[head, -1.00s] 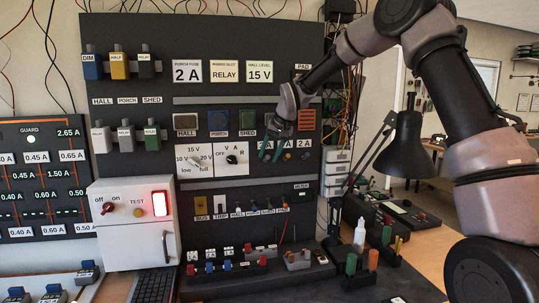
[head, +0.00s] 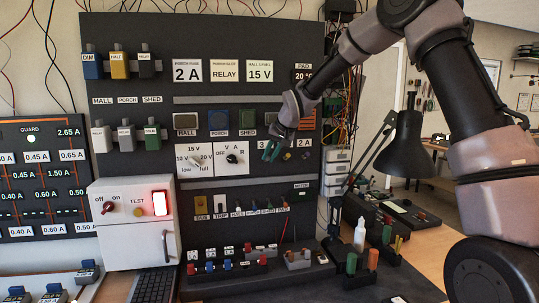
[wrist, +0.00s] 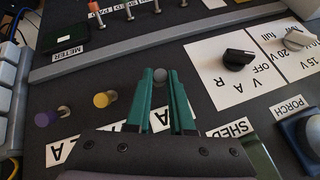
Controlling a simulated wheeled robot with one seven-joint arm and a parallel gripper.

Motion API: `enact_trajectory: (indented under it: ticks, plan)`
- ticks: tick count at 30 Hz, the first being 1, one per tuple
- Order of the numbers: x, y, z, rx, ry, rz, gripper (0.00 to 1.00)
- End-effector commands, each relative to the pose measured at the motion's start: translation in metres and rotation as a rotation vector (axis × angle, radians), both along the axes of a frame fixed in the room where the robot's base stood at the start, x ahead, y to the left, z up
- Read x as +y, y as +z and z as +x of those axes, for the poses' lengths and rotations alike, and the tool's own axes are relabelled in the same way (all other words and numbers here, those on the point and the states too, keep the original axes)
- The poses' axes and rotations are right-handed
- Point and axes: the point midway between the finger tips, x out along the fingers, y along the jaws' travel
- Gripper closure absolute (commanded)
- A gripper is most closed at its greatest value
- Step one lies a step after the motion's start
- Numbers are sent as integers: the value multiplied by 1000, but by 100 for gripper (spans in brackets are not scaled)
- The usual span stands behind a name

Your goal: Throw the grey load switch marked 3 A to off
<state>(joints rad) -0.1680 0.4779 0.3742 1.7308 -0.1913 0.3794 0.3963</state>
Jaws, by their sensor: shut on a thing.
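The grey load switch (wrist: 159,74) is a small grey knob on the dark panel, seen between my green fingertips in the wrist view. My gripper (wrist: 160,82) is shut on it; the gripper also shows at the panel in the head view (head: 272,151). The switch's lever position is hard to tell, and its 3 A label cannot be read behind the fingers. A yellow toggle (wrist: 103,99) and a purple toggle (wrist: 43,118) stand beside it in the same row, clear of the fingers.
The rotary selector with a black knob (wrist: 238,58) is close to the gripper, on a white plate. The meter (wrist: 65,34) lies beyond a grey rail (wrist: 150,38). Coloured blocks line the panel above the gripper in the head view. A black lamp (head: 405,150) stands right of the panel.

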Motion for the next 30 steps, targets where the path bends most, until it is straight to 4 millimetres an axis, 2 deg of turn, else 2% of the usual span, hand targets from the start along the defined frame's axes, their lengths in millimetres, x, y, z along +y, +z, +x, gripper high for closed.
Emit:
enact_trajectory:
  ticks: [9, 18, 30]
  plan:
    - [-1, -17, -9, -263, 3, 73, 100]
    - [-4, -33, -10, -518, -2, 148, 100]
    - [-3, -45, -8, -740, -2, 213, 100]
